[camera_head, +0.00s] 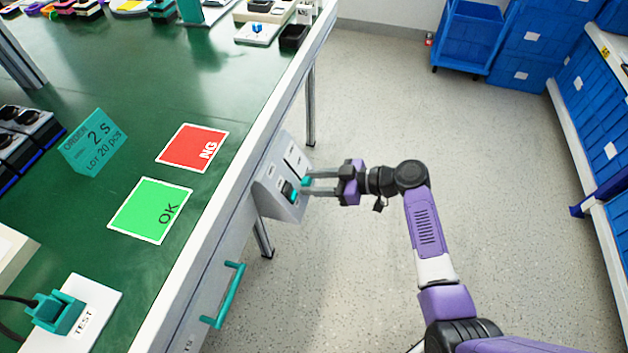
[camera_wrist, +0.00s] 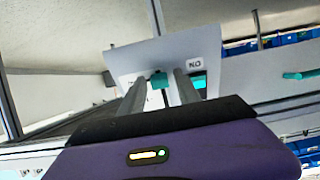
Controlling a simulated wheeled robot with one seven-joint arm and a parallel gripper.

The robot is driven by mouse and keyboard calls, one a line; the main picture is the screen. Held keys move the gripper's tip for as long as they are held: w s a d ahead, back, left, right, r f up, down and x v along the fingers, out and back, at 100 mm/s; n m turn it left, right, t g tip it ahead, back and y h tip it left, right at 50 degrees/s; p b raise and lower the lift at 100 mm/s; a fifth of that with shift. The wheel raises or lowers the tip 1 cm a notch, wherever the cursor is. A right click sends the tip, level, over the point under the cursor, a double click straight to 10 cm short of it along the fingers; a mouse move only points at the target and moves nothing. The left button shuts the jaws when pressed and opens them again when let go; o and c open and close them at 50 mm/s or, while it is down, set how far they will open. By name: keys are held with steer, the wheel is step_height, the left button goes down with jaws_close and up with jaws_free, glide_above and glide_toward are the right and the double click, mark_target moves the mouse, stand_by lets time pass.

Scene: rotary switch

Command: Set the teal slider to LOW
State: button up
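A light grey switch box (camera_head: 268,197) with a sloped face is fixed at the side of the green workbench. The teal slider knob (camera_head: 305,181) is at the right of its face, between the fingertips of my gripper (camera_head: 308,182). In the wrist view, the teal slider knob (camera_wrist: 160,79) shows between the two grey fingers of my gripper (camera_wrist: 161,82). The fingers are apart, one on each side of the knob; whether they touch it is unclear. The slider's LOW mark is not readable, so its setting cannot be told.
A dark switch with teal (camera_head: 289,190) sits close beside the fingers; an ON label (camera_wrist: 195,65) shows in the wrist view. A teal drawer handle (camera_head: 229,295) sticks out in front of the bench. The floor right of the box is clear apart from my arm.

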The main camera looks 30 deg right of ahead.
stand_by(0.3)
steer(key=shift+d+r, duration=0.15)
steer(key=v, duration=0.7)
steer(key=shift+s+p, duration=0.2)
steer(key=shift+p, duration=0.25)
steer(key=shift+d, duration=0.1)
